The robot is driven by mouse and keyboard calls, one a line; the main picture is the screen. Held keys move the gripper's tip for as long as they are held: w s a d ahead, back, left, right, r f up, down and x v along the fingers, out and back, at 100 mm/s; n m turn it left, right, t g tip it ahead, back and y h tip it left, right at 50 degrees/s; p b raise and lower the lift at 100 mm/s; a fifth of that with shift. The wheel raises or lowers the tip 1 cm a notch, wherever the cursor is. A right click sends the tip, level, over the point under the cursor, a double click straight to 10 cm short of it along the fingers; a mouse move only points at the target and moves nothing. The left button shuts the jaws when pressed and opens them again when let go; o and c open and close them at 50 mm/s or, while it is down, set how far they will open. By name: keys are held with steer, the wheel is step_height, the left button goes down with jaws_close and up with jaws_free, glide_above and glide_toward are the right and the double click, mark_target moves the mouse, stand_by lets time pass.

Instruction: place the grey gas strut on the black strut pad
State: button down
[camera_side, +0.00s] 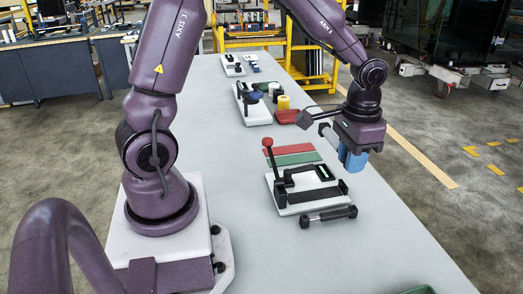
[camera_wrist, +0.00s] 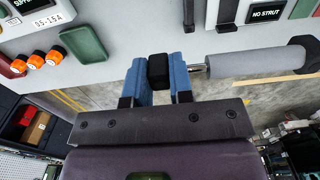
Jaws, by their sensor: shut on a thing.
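The grey gas strut (camera_wrist: 260,63) has a thick grey cylinder, a thin bright rod and black ends. My gripper (camera_wrist: 159,72) is shut on its black rod end, with one blue finger on each side; the cylinder points right in the wrist view. In the side view my gripper (camera_side: 354,165) hangs above the table's right edge, with the strut (camera_side: 319,115) partly hidden behind it. The black strut pad (camera_side: 313,196) is on a white fixture (camera_side: 284,208), left of and below my gripper. It also shows at the top of the wrist view (camera_wrist: 228,12).
A second, dark strut (camera_side: 330,216) lies on the table along the fixture's near side. The fixture has a red-knobbed lever (camera_side: 268,143) and a display reading "NO STRUT" (camera_wrist: 265,14). Red and green strips (camera_side: 290,150) lie behind it. A green tray (camera_wrist: 85,45) stands nearer the camera.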

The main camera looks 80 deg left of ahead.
step_height(320, 180, up, 3)
steer(key=shift+r, duration=0.1)
steer(key=s+a+n, duration=0.4)
steer(key=a+n, duration=0.4)
steer(key=a, duration=0.8)
steer(key=s+a+n, duration=1)
steer(key=s+a, duration=0.3)
steer(key=a, duration=0.1)
glide_above(257, 148)
steer(key=f, duration=1.3)
steer(key=d+f, duration=0.1)
steer(key=f, duration=0.5)
steer(key=shift+s+f, duration=0.25)
steer(key=shift+s, duration=0.05)
steer(key=shift+w+a+f, duration=0.2)
steer(key=shift+a+f, duration=0.15)
steer(key=shift+f, duration=0.1)
steer(key=shift+a+f, duration=0.1)
steer(key=shift+f, duration=1.5)
